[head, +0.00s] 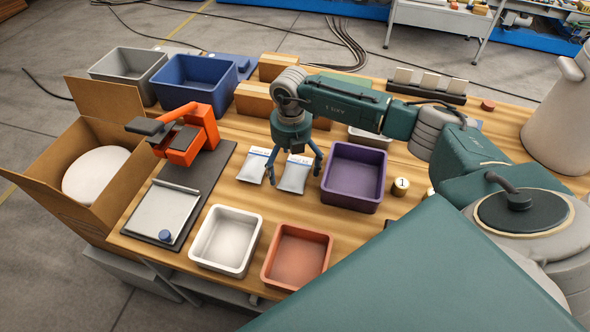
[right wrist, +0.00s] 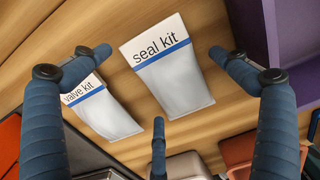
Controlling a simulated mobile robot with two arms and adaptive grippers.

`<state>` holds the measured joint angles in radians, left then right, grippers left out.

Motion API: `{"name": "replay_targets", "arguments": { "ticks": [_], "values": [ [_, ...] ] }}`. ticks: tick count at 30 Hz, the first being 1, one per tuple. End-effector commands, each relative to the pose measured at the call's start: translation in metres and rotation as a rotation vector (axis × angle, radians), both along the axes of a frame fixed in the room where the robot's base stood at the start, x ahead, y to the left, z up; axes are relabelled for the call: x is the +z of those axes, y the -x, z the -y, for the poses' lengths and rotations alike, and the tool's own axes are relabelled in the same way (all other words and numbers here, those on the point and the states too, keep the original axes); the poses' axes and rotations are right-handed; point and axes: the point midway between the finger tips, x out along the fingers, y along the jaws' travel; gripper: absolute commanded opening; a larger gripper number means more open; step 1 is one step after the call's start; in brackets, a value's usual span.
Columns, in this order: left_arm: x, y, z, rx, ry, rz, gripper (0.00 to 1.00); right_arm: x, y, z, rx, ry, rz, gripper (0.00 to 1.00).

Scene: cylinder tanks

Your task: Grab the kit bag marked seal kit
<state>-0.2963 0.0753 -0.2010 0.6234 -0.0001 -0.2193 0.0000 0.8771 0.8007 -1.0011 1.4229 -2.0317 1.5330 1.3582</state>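The kit bag marked seal kit (right wrist: 168,70) is a pale pouch with a blue stripe, lying on the wooden table. It also shows in the head view (head: 294,175), left of the purple bin. A similar bag marked valve kit (right wrist: 104,108) lies beside it, on the left in the head view (head: 253,163). My right gripper (head: 294,172) hangs above the seal kit bag with its fingers spread and nothing between them. In the right wrist view the seal kit bag lies between the spread fingers, untouched. My left gripper is not in view.
A purple bin (head: 354,172) stands close to the right of the bags. A white bin (head: 226,239) and an orange-red bin (head: 297,256) stand nearer the front. Wooden blocks (head: 254,98) lie behind, and an orange device (head: 186,135) stands to the left.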

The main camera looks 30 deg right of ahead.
Motion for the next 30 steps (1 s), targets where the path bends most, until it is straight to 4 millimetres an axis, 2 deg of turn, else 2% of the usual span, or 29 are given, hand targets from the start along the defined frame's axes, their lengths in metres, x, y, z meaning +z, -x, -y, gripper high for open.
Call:
{"name": "replay_targets", "arguments": {
  "ticks": [1, 6, 7, 15, 20, 26, 30],
  "values": [
    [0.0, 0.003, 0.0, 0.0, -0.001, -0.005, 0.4, 0.0, 0.0, 0.0, 0.0, 0.0, 0.0, 0.85],
    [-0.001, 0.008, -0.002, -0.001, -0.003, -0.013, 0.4, 0.0, 0.0, 0.0, 0.0, 0.0, 0.0, 0.51],
    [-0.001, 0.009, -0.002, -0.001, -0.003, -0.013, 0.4, 0.0, 0.0, 0.0, 0.0, 0.0, 0.0, 0.5],
    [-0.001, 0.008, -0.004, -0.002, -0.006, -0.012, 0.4, 0.001, 0.0, 0.0, 0.0, 0.001, 0.001, 0.5],
    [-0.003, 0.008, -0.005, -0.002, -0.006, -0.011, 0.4, 0.01, -0.001, 0.0, 0.0, 0.0, 0.001, 0.5],
    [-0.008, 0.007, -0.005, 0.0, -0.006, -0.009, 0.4, 0.042, -0.002, 0.0, 0.0, -0.001, 0.006, 0.49],
    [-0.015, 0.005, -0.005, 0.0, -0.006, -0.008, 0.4, 0.081, -0.002, 0.001, 0.001, 0.001, 0.008, 0.49]
  ]
}}
